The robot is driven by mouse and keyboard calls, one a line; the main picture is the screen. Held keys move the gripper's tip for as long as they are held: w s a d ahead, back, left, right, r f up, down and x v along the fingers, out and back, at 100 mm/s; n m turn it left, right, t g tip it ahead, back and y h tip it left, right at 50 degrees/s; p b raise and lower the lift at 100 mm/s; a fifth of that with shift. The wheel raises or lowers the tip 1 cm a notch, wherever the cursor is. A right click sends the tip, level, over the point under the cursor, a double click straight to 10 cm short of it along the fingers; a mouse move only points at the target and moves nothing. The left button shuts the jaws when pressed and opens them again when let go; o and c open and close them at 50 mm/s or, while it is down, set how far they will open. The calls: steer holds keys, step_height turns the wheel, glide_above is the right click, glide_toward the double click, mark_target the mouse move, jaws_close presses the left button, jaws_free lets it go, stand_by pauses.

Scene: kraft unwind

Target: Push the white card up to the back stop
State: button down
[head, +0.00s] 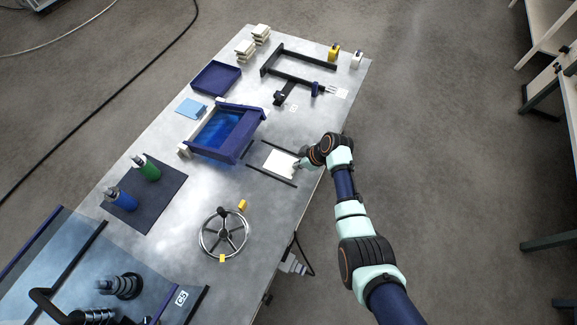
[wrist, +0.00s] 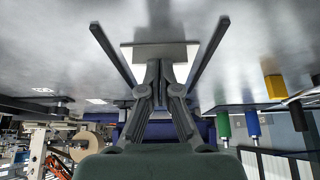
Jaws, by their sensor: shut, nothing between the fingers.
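The white card (head: 279,163) lies flat on the metal table between two dark parallel guide rails, one above it (head: 279,148) and one below it (head: 270,176). My gripper (head: 298,165) is low at the card's right edge. In the wrist view, the card (wrist: 190,55) shows behind the fingers, between the rails. My gripper (wrist: 165,63) is shut there and holds nothing; its fingers hide the card's middle. I cannot tell whether the fingertips touch the card. I cannot make out the back stop clearly in either view.
A purple bin (head: 246,138) with blue contents stands just left of the rails. A handwheel (head: 223,233) stands below them. A dark mat (head: 165,197) holds green and blue bottles. A dark frame fixture (head: 300,57) stands above. Bare table lies between the rails and the handwheel.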

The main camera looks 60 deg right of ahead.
steer(key=shift+w+a+b, duration=0.2)
steer(key=shift+w+b, duration=0.95)
steer(key=shift+w, duration=0.55)
steer(key=shift+w+a+b, duration=0.2)
steer(key=shift+w+b, duration=0.95)
steer(key=shift+w, duration=0.55)
steer(key=shift+w+b, duration=0.35)
steer(key=shift+w, duration=0.25)
steer(key=shift+w+a+f+b, duration=0.1)
steer(key=shift+w+a+b, duration=0.1)
steer(key=shift+w+b, duration=1.5)
steer(key=shift+w+b, duration=0.15)
steer(key=shift+b, duration=0.15)
steer(key=shift+w+b, duration=0.3)
steer(key=shift+b, duration=0.1)
steer(key=shift+w+a+b, duration=0.1)
steer(key=shift+w+b, duration=0.25)
